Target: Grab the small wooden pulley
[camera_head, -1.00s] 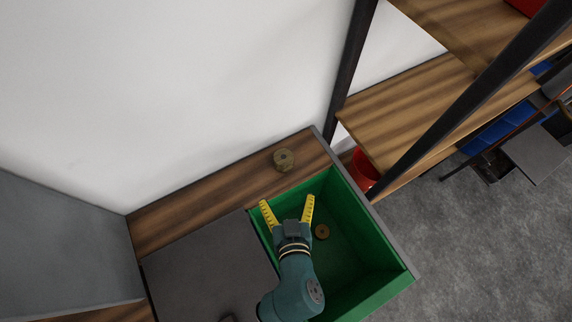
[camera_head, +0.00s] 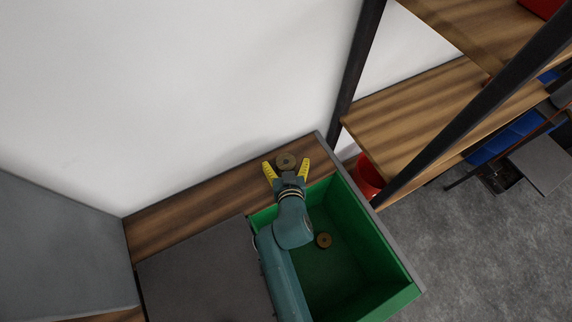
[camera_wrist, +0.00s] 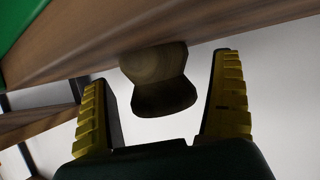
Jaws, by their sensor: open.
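A small wooden pulley (camera_head: 286,161) stands on the wooden board behind the green bin. In the wrist view the pulley (camera_wrist: 158,78) shows its narrow waist and two wider ends, between and a little beyond my open fingers. My gripper (camera_head: 286,172) has its yellow fingers spread, one on each side of the pulley's near side. The gripper (camera_wrist: 165,105) is empty, and I cannot see either finger touching the pulley. A second round wooden piece (camera_head: 323,240) with a centre hole lies on the floor of the green bin.
The green bin (camera_head: 345,197) lies under and right of my arm. The wooden board (camera_head: 190,208) is clear to the left, against a white wall. A black post and wooden shelf (camera_head: 415,110) stand at right, with a red container (camera_head: 368,178) below.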

